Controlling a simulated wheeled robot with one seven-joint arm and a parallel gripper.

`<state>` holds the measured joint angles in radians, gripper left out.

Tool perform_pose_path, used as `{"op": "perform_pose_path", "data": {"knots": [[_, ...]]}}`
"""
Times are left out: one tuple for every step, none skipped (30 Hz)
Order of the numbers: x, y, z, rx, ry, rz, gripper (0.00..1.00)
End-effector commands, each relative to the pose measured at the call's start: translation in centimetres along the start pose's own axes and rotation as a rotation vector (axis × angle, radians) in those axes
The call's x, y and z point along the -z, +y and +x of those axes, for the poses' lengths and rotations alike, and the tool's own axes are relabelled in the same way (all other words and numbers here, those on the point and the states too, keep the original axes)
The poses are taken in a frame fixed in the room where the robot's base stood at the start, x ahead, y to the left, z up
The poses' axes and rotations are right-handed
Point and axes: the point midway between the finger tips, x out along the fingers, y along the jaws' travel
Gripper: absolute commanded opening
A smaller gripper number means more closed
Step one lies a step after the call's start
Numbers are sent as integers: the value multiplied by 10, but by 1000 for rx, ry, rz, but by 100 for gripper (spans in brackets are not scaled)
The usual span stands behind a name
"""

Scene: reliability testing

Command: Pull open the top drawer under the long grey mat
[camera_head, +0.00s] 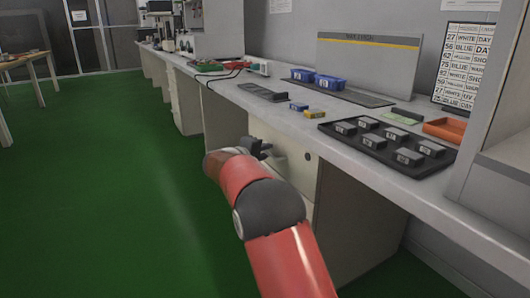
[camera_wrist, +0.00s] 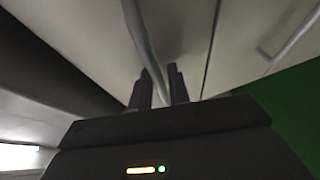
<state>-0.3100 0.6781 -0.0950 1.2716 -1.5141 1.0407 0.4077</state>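A pale drawer unit (camera_head: 301,178) stands under the bench. Its front fills much of the wrist view (camera_wrist: 185,30), with a dark seam beside a second bar handle (camera_wrist: 292,38). A grey bar handle (camera_wrist: 144,42) runs between the two dark fingers of my gripper (camera_wrist: 160,90). The fingers are close on either side of the bar and look shut on it. In the head view my gripper (camera_head: 258,147) is at the drawer front, and the handle is hidden there. A long dark grey mat (camera_head: 345,94) lies on the bench, before an upright grey panel.
On the bench (camera_head: 290,118) are a small dark mat (camera_head: 262,92), blue bins (camera_head: 330,82), small blue and yellow boxes (camera_head: 314,113), a black tray (camera_head: 382,155) of grey blocks and an orange tray (camera_head: 446,129). The green floor (camera_head: 110,200) on the left is clear.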

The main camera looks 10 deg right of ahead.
Motion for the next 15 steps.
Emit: {"op": "perform_pose_path", "data": {"knots": [[0, 0, 0, 0, 1, 0, 18], [0, 0, 0, 0, 1, 0, 18], [0, 0, 0, 0, 1, 0, 18], [0, 0, 0, 0, 1, 0, 18], [0, 0, 0, 0, 1, 0, 18], [0, 0, 0, 0, 1, 0, 16], [0, 0, 0, 0, 1, 0, 12], [0, 0, 0, 0, 0, 0, 8], [0, 0, 0, 0, 0, 0, 2], [0, 0, 0, 0, 0, 0, 0], [0, 0, 0, 1, 0, 0, 0], [0, 0, 0, 1, 0, 0, 0], [0, 0, 0, 1, 0, 0, 0], [0, 0, 0, 1, 0, 0, 0], [0, 0, 0, 1, 0, 0, 0]]}}
